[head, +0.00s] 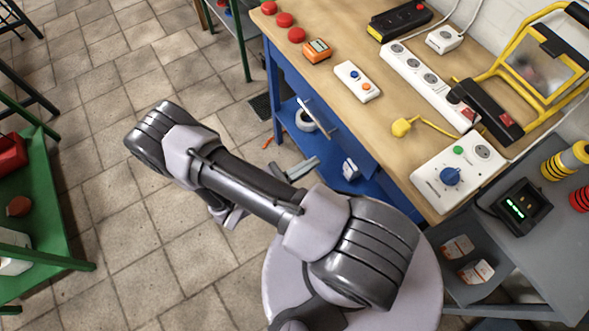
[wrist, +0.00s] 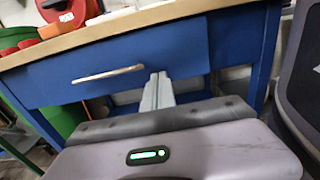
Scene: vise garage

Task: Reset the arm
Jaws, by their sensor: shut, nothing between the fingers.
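My arm is folded over the tiled floor in front of the workbench in the head view. The grey fingers of my gripper (head: 303,167) show partly past the forearm, low beside the bench; the rest of the gripper is hidden behind the arm. In the wrist view my gripper (wrist: 158,78) points at the bench's blue front. Its fingers are together with nothing between them.
The wooden workbench (head: 330,75) carries a power strip (head: 430,82), a white box with a blue knob (head: 452,176) and red buttons. Its blue drawer (wrist: 60,84) has a metal handle (wrist: 106,73). A green shelf (head: 35,200) stands left. Floor (head: 130,255) between is clear.

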